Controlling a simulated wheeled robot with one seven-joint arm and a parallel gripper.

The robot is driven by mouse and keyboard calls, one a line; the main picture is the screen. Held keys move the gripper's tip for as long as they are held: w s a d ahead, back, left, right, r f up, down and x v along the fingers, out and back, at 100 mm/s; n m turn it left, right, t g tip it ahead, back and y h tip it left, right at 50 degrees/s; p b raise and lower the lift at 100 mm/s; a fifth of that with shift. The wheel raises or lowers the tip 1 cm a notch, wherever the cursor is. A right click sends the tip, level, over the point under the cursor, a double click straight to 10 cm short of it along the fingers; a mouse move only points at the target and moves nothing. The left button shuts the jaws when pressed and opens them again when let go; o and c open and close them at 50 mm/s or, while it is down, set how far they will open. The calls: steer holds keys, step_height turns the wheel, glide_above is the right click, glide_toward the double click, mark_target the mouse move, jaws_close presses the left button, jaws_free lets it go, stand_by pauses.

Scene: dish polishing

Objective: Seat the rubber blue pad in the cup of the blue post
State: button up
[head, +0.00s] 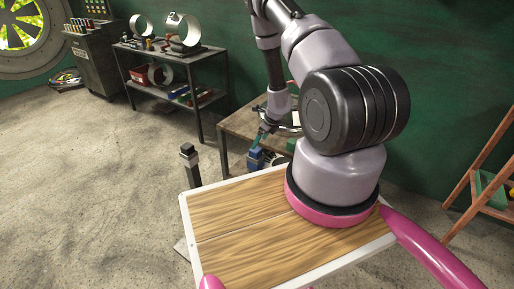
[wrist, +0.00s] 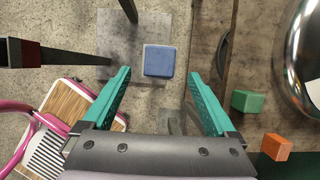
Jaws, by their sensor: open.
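A blue square block with rounded corners (wrist: 158,60) shows in the wrist view, ahead of the fingertips and between their lines. In the head view a blue piece (head: 255,159) is just below my gripper (head: 266,134). I cannot tell whether this is the pad alone, the top of the blue post, or the pad in its cup. My gripper (wrist: 158,88) has its two teal fingers wide apart with nothing between them. No fingertip visibly touches the blue piece. The cup's inside is not visible.
A dark post (head: 189,160) stands left of the blue piece and also shows in the wrist view (wrist: 30,53). A wooden bench (head: 240,123) is behind. Beside it in the wrist view are a green block (wrist: 248,102), an orange block (wrist: 277,147) and a shiny ring (wrist: 291,62).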

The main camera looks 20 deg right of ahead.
steer(key=s+a+r+n+t+y, duration=0.1)
steer(key=a+r+n, duration=0.3)
steer(key=r, duration=0.9)
steer(key=a+r+n+y, duration=0.1)
steer(key=a+r+n, duration=0.2)
steer(key=r, duration=0.9)
steer(key=s+a+r+n+t+y, duration=0.1)
steer(key=a+r+n, duration=0.3)
steer(key=r, duration=0.9)
steer(key=s+a+r+n, duration=0.3)
steer(key=s+r+n, duration=0.4)
steer(key=s+r, duration=0.5)
steer(key=s+d+r+n+h, duration=0.1)
steer(key=s+r+n, duration=0.2)
steer(key=s, duration=0.4)
steer(key=s+d+r+n+t+h, duration=0.1)
steer(key=s+r+n+h, duration=0.1)
steer(key=s+r+n, duration=0.2)
steer(key=s+r, duration=0.1)
steer(key=s, duration=0.2)
steer(key=shift+s+d+t, duration=0.15)
steer(key=shift+d+t, duration=0.15)
